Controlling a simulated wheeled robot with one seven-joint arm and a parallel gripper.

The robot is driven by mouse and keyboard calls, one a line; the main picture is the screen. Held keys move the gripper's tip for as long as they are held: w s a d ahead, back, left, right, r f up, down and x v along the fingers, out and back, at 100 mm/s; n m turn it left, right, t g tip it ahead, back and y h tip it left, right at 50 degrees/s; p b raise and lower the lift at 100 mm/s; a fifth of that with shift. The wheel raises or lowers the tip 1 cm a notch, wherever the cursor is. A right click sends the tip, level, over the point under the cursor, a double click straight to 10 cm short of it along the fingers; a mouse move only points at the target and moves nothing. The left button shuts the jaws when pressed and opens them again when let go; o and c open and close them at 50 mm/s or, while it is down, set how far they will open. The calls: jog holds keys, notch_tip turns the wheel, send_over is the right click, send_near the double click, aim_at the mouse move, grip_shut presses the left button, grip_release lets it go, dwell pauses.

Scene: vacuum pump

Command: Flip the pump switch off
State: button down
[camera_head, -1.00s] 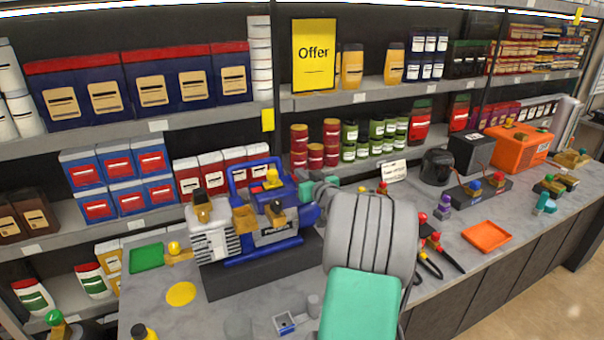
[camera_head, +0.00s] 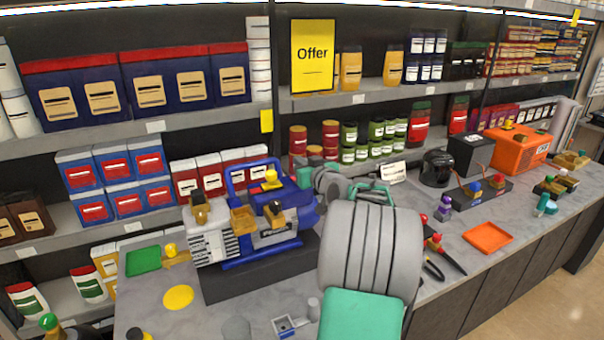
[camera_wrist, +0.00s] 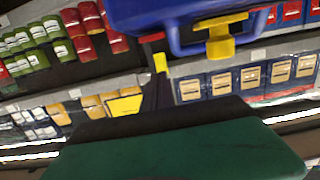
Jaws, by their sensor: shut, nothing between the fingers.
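The blue and grey vacuum pump (camera_head: 272,240) stands upright on a dark plinth (camera_head: 262,272) on the counter, with a blue carry handle and yellow and brass fittings on top. My gripper (camera_head: 304,178) is shut and empty at the pump's upper right end, partly hidden by the pump and my arm. I cannot tell whether it touches the pump. In the wrist view the scene is upside down, and the blue pump (camera_wrist: 180,12) with a yellow fitting (camera_wrist: 221,38) fills the top. A small red part (camera_wrist: 152,37) shows beside the pump body; I cannot tell whether it is the switch.
Stocked shelves (camera_head: 200,127) rise close behind the pump. Red-handled pliers (camera_head: 436,248) and an orange tray (camera_head: 487,237) lie to the right of my arm. A yellow disc (camera_head: 178,297) and a small grey tray (camera_head: 289,326) lie in front of the pump.

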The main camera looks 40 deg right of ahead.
jog(key=r+b+v, duration=0.2)
jog(key=v, duration=0.7)
jog(key=shift+b, duration=0.3)
